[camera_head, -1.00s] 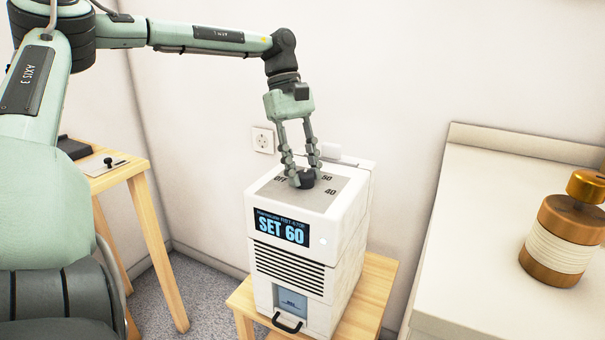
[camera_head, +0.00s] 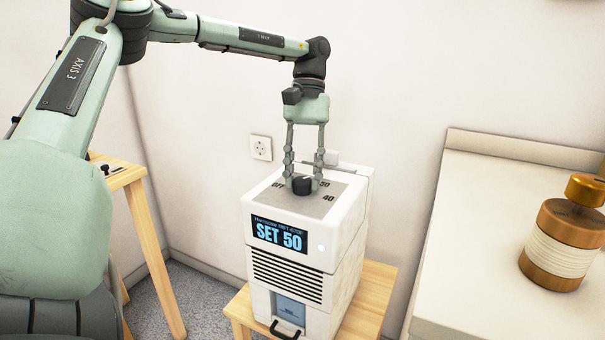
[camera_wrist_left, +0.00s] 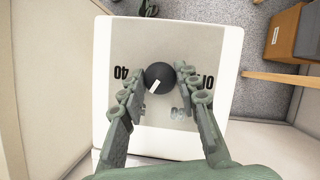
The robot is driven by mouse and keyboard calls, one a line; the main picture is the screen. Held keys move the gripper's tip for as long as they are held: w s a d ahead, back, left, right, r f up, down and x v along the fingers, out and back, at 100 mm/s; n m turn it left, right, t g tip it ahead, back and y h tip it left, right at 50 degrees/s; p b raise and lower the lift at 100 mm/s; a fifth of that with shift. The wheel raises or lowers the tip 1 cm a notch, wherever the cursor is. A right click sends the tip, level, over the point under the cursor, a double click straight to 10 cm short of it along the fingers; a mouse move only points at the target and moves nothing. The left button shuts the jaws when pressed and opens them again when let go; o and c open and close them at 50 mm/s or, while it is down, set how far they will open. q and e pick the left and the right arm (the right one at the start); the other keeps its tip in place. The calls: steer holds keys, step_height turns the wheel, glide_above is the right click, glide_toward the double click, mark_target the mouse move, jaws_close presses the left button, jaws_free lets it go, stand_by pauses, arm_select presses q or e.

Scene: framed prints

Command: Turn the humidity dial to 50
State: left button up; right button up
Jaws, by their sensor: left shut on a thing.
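The humidity dial (camera_head: 302,185) is a round black knob on the grey top plate of a white humidifier box (camera_head: 347,215). My right gripper is not in view.
The box stands on a small wooden table (camera_head: 372,292). A white counter (camera_head: 450,260) at the right bears a copper and cream canister (camera_head: 565,240). A wall socket (camera_head: 261,147) is behind. A second wooden table (camera_head: 128,178) stands at the left.

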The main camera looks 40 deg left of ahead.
arm_select(q)
steer(key=shift+w, duration=0.1)
stand_by(0.5)
steer(key=o, duration=1.2)
steer(key=shift+c, duration=0.2)
steer(key=v, duration=1.2)
steer(key=shift+d, duration=0.15)
